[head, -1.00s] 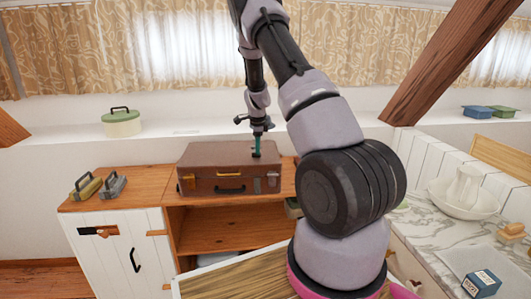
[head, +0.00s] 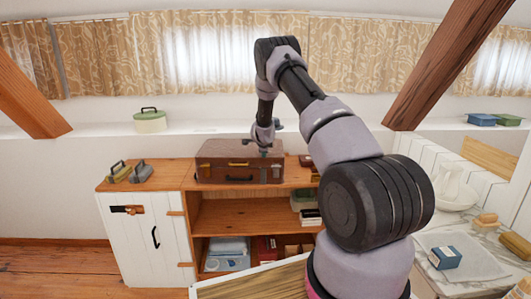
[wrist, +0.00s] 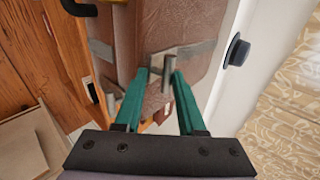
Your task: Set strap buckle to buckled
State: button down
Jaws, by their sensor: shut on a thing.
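A brown suitcase (head: 215,172) lies closed on the wooden cabinet top in the head view, with a dark handle at its front. In the wrist view its brown side (wrist: 150,25) fills the middle. A grey metal strap buckle (wrist: 182,54) crosses it there, with a narrow upright lever part. My gripper (wrist: 160,78) has its two teal fingers on either side of that lever part, shut on the buckle. In the head view, my gripper is at the suitcase's right part and its fingertips are hard to make out. Whether the buckle is fastened cannot be told.
Two iron-like objects (head: 140,172) stand on the cabinet top at left. A green lidded pot (head: 150,122) stands on the ledge behind. Open shelves (head: 215,218) below hold boxes. A marble counter (head: 490,262) with a jug is at right.

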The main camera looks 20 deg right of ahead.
jog(key=shift+r, duration=0.1)
jog(key=c, duration=0.5)
grip_release()
jog(key=v, duration=1)
jog(key=shift+s+r, duration=0.15)
jog(key=shift+s, duration=0.15)
jog(key=shift+a, duration=0.15)
jog(key=s+a+r+n+y, duration=0.2)
jog(key=s+a+r+n, duration=0.25)
jog(key=s+r, duration=0.7)
jog(key=s+a+r+n+y, duration=0.2)
jog(key=s+a+r+n, duration=0.45)
jog(key=r, duration=0.85)
jog(key=s+r+n+g, duration=0.1)
jog(key=s+r+n, duration=0.1)
jog(key=s, duration=1.3)
jog(key=s+r+n+g+y, duration=0.1)
jog(key=s+n, duration=0.3)
jog(key=s, duration=1.1)
jog(key=shift+s+a+r+n, duration=0.25)
jog(key=shift+a+r+n, duration=0.15)
jog(key=shift+a, duration=0.05)
